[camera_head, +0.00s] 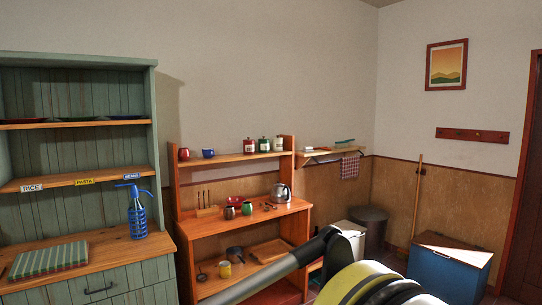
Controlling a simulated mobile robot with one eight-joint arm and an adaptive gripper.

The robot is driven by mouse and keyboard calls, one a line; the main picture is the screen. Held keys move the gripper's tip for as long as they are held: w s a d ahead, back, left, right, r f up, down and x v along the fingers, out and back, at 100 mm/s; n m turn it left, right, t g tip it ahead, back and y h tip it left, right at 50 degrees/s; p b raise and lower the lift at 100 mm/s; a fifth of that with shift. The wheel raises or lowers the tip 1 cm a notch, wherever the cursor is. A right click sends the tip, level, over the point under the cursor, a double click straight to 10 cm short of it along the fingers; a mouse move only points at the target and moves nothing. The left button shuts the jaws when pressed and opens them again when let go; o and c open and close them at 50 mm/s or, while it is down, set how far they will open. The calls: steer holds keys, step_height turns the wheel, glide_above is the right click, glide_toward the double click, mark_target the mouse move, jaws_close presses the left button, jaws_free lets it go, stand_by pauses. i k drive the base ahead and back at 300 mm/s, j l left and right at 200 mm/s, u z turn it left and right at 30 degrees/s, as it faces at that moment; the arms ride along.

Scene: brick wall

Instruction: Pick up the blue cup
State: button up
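The blue cup (208,153) is small and dark blue. It stands on the top shelf of the orange wooden unit (232,157), just right of a red cup (184,154). It is small in the picture, so its handle is hard to make out. Parts of my own arm, grey, black and yellow, cross the bottom of the view in the foreground. My gripper is not visible, so I cannot tell how it stands relative to the cup.
Several lidded jars (264,145) stand right of the cup. Mugs (247,208) and a metal kettle (281,192) sit on the counter below. A green cabinet (154,110) with a blue siphon bottle (137,220) is at left. A blue chest (440,276) stands right.

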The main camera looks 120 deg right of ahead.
mark_target(208, 154)
steer(key=z, duration=3.5)
